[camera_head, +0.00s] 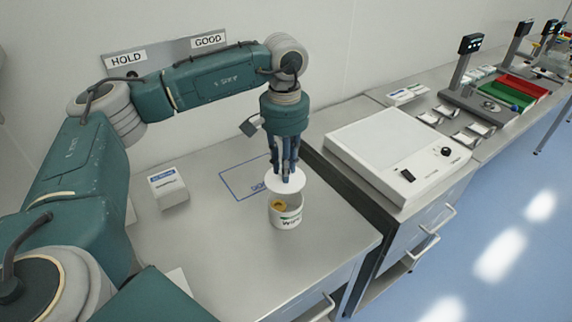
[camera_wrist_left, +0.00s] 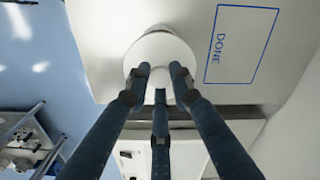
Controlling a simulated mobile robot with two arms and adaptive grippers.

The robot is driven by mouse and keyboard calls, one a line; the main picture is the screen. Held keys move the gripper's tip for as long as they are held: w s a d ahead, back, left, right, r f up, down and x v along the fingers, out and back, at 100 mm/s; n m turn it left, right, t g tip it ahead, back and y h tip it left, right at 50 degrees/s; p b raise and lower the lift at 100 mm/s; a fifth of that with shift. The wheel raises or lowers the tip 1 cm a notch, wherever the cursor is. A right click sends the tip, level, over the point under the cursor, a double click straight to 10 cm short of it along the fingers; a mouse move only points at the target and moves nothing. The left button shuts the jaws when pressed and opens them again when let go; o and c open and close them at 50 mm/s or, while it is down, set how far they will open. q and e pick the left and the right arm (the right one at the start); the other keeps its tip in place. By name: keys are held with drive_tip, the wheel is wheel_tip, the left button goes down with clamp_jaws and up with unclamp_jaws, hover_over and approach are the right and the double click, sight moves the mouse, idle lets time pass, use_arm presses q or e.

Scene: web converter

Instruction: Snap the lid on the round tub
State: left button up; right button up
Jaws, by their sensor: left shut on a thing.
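The round white tub (camera_head: 287,218) stands on the steel bench, with dark lettering on its side. Something orange-yellow shows inside its open top at the left. My left gripper (camera_head: 285,175) points down over the tub, its fingers shut on the white round lid (camera_head: 288,184). The lid is over the far part of the tub's mouth, which still shows at the near side. I cannot tell whether lid and rim touch. In the left wrist view the fingers close around the white lid (camera_wrist_left: 160,48), which hides most of the tub. My right gripper is not in view.
A blue-outlined area (camera_head: 238,184) marked DONE lies behind the tub. A small white box (camera_head: 168,190) stands at the left. A white device (camera_head: 396,150) with a black knob stands on the right bench. The bench around the tub is clear.

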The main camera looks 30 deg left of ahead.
use_arm(q)
wheel_tip(320, 180, down, 2)
drive_tip(key=shift+f+b, duration=0.25)
drive_tip(key=shift+b, duration=0.4)
wheel_tip(320, 180, down, 2)
drive_tip(key=shift+f+b, duration=0.25)
drive_tip(key=shift+b, duration=0.6)
drive_tip(key=shift+w+f+b, duration=0.1)
drive_tip(key=shift+f+b, duration=0.25)
drive_tip(key=shift+f, duration=0.15)
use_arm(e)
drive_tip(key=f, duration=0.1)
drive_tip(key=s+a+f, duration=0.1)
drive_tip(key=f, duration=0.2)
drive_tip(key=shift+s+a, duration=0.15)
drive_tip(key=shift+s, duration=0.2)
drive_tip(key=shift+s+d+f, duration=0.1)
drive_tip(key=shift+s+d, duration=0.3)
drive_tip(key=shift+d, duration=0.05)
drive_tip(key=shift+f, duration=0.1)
